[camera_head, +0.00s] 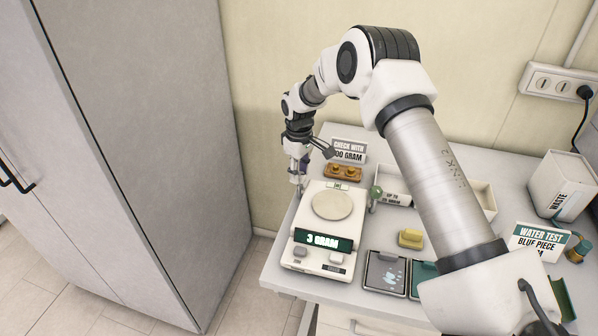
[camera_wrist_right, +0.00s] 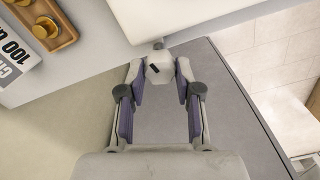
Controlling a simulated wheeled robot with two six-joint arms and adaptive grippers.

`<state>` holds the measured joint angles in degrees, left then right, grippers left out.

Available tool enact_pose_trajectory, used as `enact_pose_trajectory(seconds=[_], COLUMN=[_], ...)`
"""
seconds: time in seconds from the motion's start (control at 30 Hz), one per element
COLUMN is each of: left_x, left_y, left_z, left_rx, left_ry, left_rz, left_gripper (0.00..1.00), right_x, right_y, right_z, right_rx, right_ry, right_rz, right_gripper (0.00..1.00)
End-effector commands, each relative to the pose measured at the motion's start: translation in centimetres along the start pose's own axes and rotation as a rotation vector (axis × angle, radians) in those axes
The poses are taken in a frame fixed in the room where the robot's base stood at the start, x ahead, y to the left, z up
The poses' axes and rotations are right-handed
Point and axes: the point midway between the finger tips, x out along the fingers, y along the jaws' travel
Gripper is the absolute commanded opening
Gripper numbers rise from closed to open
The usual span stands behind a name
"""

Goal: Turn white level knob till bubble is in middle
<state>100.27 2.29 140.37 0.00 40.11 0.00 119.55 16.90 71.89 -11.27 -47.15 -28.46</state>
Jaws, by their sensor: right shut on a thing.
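The white scale (camera_head: 310,222) stands on the left end of the table, with a round pan and a display reading 3 GRAM. A small green level window (camera_head: 338,186) sits at its back edge; the bubble is too small to make out. My right gripper (camera_head: 299,181) points down at the scale's back left corner. In the right wrist view its purple-padded fingers are shut on the white level knob (camera_wrist_right: 158,70), which has a dark mark. The knob sticks out from the scale's edge. My left gripper is out of view.
A wooden weight tray (camera_head: 343,172) and a "check with" sign (camera_head: 349,150) stand behind the scale. A grey cabinet (camera_head: 150,130) rises at left.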

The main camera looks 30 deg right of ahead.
Motion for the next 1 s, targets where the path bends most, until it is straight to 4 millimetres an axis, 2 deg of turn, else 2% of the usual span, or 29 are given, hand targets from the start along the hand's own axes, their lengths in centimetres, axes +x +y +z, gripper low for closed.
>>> enact_pose_trajectory(seconds=[0.37, 0.4, 0.47, 0.8, 0.87, 1.0], left_x=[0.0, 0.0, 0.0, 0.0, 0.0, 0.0], left_y=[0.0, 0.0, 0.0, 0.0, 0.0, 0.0], left_z=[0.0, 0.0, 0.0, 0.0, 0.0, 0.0], left_rx=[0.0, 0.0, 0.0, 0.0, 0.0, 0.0], left_ry=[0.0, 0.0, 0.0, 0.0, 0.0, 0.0], left_rz=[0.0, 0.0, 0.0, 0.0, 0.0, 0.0], left_gripper=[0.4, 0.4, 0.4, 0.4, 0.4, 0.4], right_x=[0.0, 0.0, 0.0, -0.3, -0.9, -3.8], right_y=[0.0, 0.0, 0.0, 0.0, 0.0, 0.1], right_z=[0.1, 0.1, 0.0, 0.0, -0.1, -0.1], right_rx=[-0.006, -0.006, -0.005, -0.005, -0.005, -0.005], right_ry=[-0.002, -0.002, -0.001, 0.001, 0.002, 0.005], right_rz=[-0.001, -0.001, 0.0, 0.0, 0.001, 0.002], right_gripper=[0.0, 0.41, 0.59, 0.59, 0.59, 0.59])
